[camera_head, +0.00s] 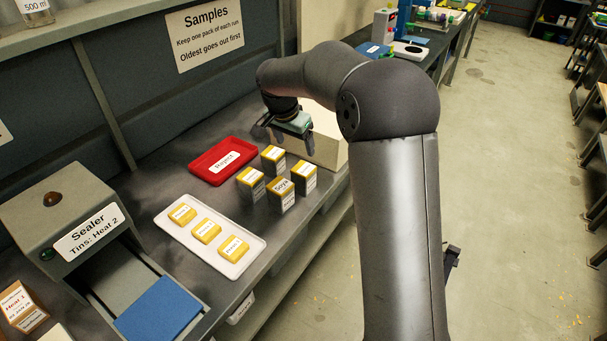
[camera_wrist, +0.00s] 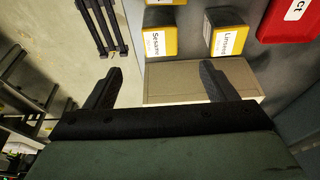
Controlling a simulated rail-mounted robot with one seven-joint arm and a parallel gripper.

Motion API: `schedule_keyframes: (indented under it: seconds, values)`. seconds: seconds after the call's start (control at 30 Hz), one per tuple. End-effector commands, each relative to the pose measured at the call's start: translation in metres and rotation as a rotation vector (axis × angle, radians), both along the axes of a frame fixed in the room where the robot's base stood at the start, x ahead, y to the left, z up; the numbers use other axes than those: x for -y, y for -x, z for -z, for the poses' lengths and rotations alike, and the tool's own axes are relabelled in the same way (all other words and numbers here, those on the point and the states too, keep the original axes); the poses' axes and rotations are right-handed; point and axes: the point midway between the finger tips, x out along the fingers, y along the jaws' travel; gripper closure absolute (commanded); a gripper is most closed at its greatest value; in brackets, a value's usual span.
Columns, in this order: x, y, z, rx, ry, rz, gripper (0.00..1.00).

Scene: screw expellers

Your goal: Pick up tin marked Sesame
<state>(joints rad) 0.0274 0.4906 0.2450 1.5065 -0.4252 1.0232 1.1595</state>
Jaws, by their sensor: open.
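The tin marked Sesame (camera_wrist: 160,38) is a dark tin with a yellow top and white label, at the top middle of the wrist view. By its place it matches the right tin of the group (camera_head: 304,178) in the head view, where its label is too small to read. My gripper (camera_wrist: 160,70) is open and empty, its fingers apart. The Sesame tin shows ahead of the gap between them, not between them. In the head view my gripper (camera_head: 290,136) is above the bench, just beyond the tins. A second tin, seemingly marked Linseed (camera_wrist: 228,34), stands beside Sesame.
The Soya tin (camera_head: 281,195) and another tin (camera_head: 251,185) stand close by. A red Reject tray (camera_head: 212,172) and a white tray (camera_head: 253,256) with yellow packs lie left and nearer. A beige box (camera_head: 328,150) is by my gripper. The bench edge and floor are right.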

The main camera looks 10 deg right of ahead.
Motion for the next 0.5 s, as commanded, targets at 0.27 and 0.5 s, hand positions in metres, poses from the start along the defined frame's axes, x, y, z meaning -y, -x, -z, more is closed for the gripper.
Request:
schedule_keyframes:
  seconds: [0.27, 0.5]
  values:
    - [0.011, -0.012, 0.050, -0.002, -0.002, 0.010, 0.22]
    - [0.021, -0.022, 0.096, -0.001, -0.002, 0.009, 0.22]
